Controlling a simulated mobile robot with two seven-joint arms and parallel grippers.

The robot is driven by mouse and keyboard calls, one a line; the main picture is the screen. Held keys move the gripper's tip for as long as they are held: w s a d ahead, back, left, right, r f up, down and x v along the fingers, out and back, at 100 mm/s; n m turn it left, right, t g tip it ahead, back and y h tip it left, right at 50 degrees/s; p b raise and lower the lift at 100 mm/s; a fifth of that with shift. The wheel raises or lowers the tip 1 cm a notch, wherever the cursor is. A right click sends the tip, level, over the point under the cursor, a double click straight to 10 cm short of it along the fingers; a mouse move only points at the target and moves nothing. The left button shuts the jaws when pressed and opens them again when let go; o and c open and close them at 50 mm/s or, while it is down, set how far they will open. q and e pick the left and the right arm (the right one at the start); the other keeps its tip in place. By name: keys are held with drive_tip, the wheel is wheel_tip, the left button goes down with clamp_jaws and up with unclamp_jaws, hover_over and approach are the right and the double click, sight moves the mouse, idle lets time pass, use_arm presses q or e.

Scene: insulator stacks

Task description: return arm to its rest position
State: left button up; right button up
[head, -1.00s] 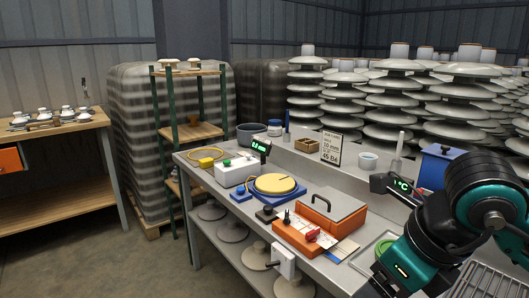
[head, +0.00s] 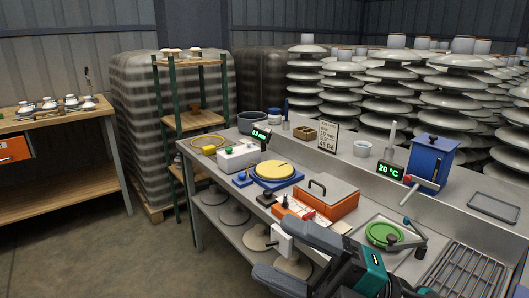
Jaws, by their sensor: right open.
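My right gripper (head: 273,247) shows at the bottom middle of the head view, in front of the bench's near edge. Its two dark grey fingers are spread apart and point left, and I see nothing held between them. The teal and black wrist behind it runs off the bottom edge. The fingers overlap part of the bench front in the picture, close to a white box (head: 281,241) on that edge; I cannot tell whether they touch. My left gripper is not in view.
The steel bench (head: 232,218) holds an orange box (head: 333,205), a yellow disc on a blue base (head: 274,170), a green round pad (head: 384,234), a wire rack (head: 463,272) and a blue container (head: 432,160). Insulator stacks (head: 384,105) stand behind. Open floor (head: 90,255) lies left.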

drive_tip(key=w+d+f+m+t+h+p, duration=0.1)
drive_tip(key=w+d+f+m+t+h, duration=0.2)
drive_tip(key=d+f+m+t+h, duration=0.55)
drive_tip(key=w+d+f+m+t+h, duration=0.1)
drive_tip(key=w+f+m+t+h, duration=0.3)
drive_tip(key=m, duration=0.9)
drive_tip(key=s+d+f+m+g+h, duration=0.1)
drive_tip(key=s+f+m+g+h, duration=0.1)
drive_tip(key=s+f, duration=0.2)
drive_tip(key=s+d+f+m+g+h+p, duration=0.1)
drive_tip(key=s+d+f+m+g+h, duration=0.1)
drive_tip(key=f, duration=0.8)
drive_tip(key=s+d+f+m+g+h, duration=0.2)
drive_tip(key=s+f+m+g+h, duration=0.1)
drive_tip(key=s+f, duration=0.3)
drive_tip(key=shift+s+d+f+m+h, duration=0.2)
drive_tip(key=shift+f+m+h, duration=0.15)
drive_tip(key=shift+f+m, duration=0.2)
